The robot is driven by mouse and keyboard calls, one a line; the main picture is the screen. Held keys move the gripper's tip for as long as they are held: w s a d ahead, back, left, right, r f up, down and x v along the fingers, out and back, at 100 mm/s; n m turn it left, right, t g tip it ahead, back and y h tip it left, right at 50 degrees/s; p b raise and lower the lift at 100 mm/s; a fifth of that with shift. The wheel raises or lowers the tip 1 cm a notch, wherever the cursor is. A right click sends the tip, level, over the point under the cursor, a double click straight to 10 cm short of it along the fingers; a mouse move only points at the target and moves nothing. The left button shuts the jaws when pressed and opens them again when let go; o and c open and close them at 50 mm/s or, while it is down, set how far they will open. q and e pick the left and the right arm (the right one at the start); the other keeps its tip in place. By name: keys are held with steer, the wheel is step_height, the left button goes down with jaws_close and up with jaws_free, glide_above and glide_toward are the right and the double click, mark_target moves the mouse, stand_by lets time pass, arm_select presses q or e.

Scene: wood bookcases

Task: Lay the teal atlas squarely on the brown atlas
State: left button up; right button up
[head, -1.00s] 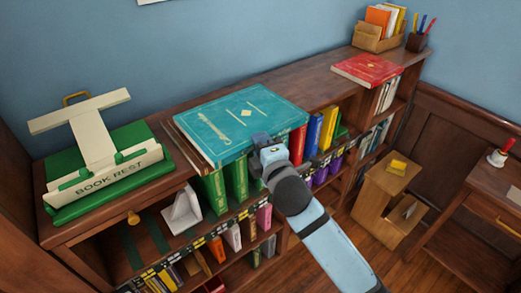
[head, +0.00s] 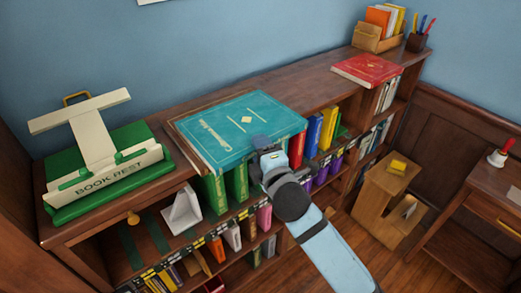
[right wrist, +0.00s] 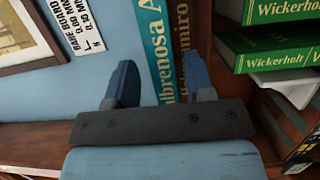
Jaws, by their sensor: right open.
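The teal atlas (head: 238,130) lies flat on the brown atlas (head: 178,142) on top of the bookcase. A strip of brown cover shows along the teal atlas's left and back edges in the head view. In the right wrist view the teal spine (right wrist: 153,45) and the brown spine (right wrist: 186,38) run side by side, close together. My right gripper (head: 263,148) is open at the front spine side of the stack. Its fingers (right wrist: 160,85) stand apart before the spines, with the teal spine between them. My left gripper is not in view.
A green book rest (head: 105,185) stands left of the stack. A red book (head: 367,69), a wooden paper holder (head: 378,38) and a pen cup (head: 417,42) are at the far right. Bare bookcase top (head: 300,85) lies between. Shelves of books sit below.

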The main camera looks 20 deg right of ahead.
steer(key=s+b, duration=0.2)
steer(key=s, duration=0.9)
steer(key=s+d+f+m+g+p, duration=0.1)
steer(key=s+f+m, duration=0.3)
steer(key=f, duration=0.5)
steer(key=s+d+f+m+g+y+p, duration=0.1)
steer(key=s+f+m+g, duration=0.2)
steer(key=f, duration=0.6)
steer(key=s+d+f+m+g+y+p, duration=0.1)
steer(key=s+f+m+g, duration=0.2)
steer(key=s+f+m, duration=0.3)
step_height(320, 180, down, 3)
steer(key=m, duration=0.2)
steer(key=shift+s+f+m+p, duration=0.2)
steer(key=shift+s+m+p, duration=0.15)
steer(key=shift+s+m, duration=0.05)
steer(key=shift+d, duration=0.1)
steer(key=shift+r, duration=0.1)
steer(key=shift+c, duration=0.3)
